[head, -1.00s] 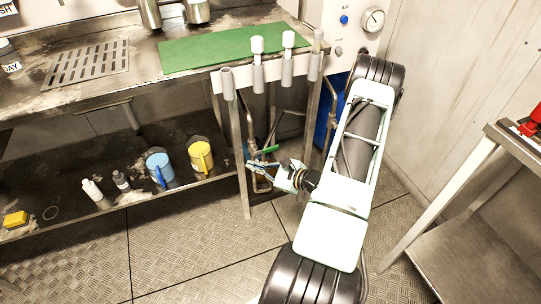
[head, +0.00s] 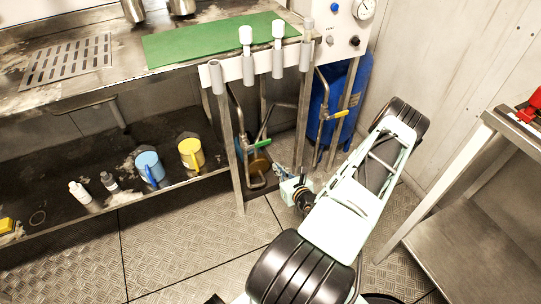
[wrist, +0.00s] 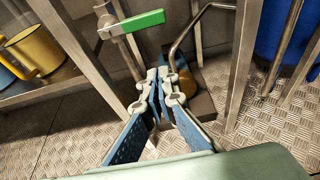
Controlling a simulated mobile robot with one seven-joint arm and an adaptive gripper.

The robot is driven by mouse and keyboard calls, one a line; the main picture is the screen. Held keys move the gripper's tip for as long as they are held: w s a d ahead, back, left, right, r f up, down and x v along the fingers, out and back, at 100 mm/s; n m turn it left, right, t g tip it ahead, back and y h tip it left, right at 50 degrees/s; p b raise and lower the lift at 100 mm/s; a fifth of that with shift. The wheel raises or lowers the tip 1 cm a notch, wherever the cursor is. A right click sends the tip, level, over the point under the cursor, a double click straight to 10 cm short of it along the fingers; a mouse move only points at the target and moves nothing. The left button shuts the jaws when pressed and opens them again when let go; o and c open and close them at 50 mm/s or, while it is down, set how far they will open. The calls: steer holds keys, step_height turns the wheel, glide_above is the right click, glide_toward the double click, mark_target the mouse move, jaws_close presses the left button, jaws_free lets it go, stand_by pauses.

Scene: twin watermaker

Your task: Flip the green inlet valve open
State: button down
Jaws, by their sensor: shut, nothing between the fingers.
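The green valve handle (head: 263,144) sits on a vertical pipe under the counter's right end. In the wrist view the green handle (wrist: 138,23) points right from its valve body, roughly level and across the pipe. My gripper (head: 281,171) is below and to the right of the handle in the head view, apart from it. In the wrist view my gripper (wrist: 159,73) has its fingertips together, with nothing between them, below the handle. The handle is in full view there.
A yellow valve handle (head: 341,114) stands by the blue tank (head: 325,95) to the right. Metal legs flank the green valve's pipe. A yellow mug (head: 190,153) and a blue mug (head: 148,166) stand on the lower shelf. A steel table (head: 480,215) is at right.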

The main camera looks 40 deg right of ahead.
mark_target(258, 145)
steer(key=b+x, duration=0.4)
steer(key=x, duration=0.6)
steer(key=shift+s+r, duration=0.15)
steer(key=shift+r, duration=1.85)
